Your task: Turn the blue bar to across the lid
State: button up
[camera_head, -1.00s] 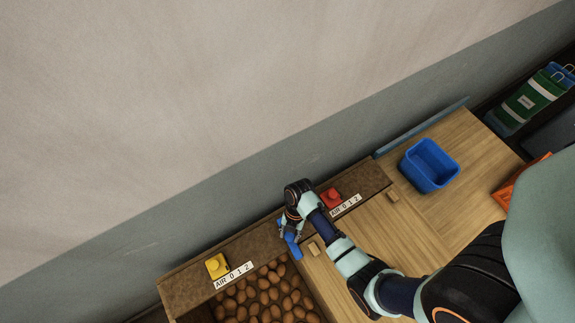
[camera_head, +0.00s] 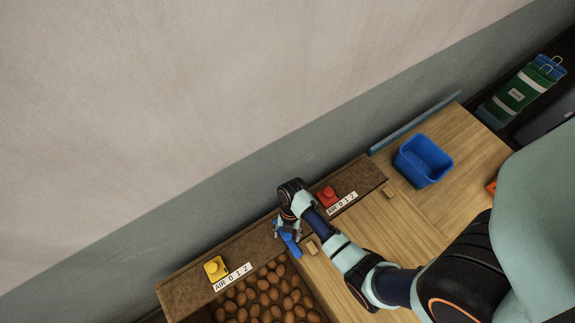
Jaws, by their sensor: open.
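The blue bar (camera_head: 290,244) lies near the left edge of the wooden lid (camera_head: 365,248), beside the bin of brown round items. My gripper (camera_head: 284,229) is at the upper end of the bar, pointing down. Its jaws are open; whether they touch the bar is too small to tell. The arm hides part of the lid, and the gripper hides the bar's upper end.
A red knob (camera_head: 327,196) and a yellow knob (camera_head: 215,268) stand on the brown ledge (camera_head: 185,293), each by a label. Small wooden blocks (camera_head: 312,246) sit on the lid. Brown round items (camera_head: 265,298) fill the open bin. A blue tub (camera_head: 424,160) stands at right.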

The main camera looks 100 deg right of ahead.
jog(key=v, duration=0.7)
jog(key=shift+d+r, duration=0.15)
jog(key=shift+r, duration=0.1)
dwell(0.4)
jog(key=w+a+r+m+t+h+p, duration=0.25)
jog(key=w+r+m+h, duration=0.3)
jog(key=w+r, duration=1.25)
jog(key=w+a+r+m+t+p, duration=0.1)
jog(key=w+a+r+m+t, duration=0.3)
jog(key=a+r, duration=0.6)
jog(key=w+a+r+m+t+y+p, duration=0.1)
jog(key=w+a+r+m+t, duration=0.3)
jog(key=w+a+r, duration=0.4)
notch_tip(320, 180, up, 5)
jog(key=shift+a+r, duration=0.15)
jog(key=shift+a, duration=1.05)
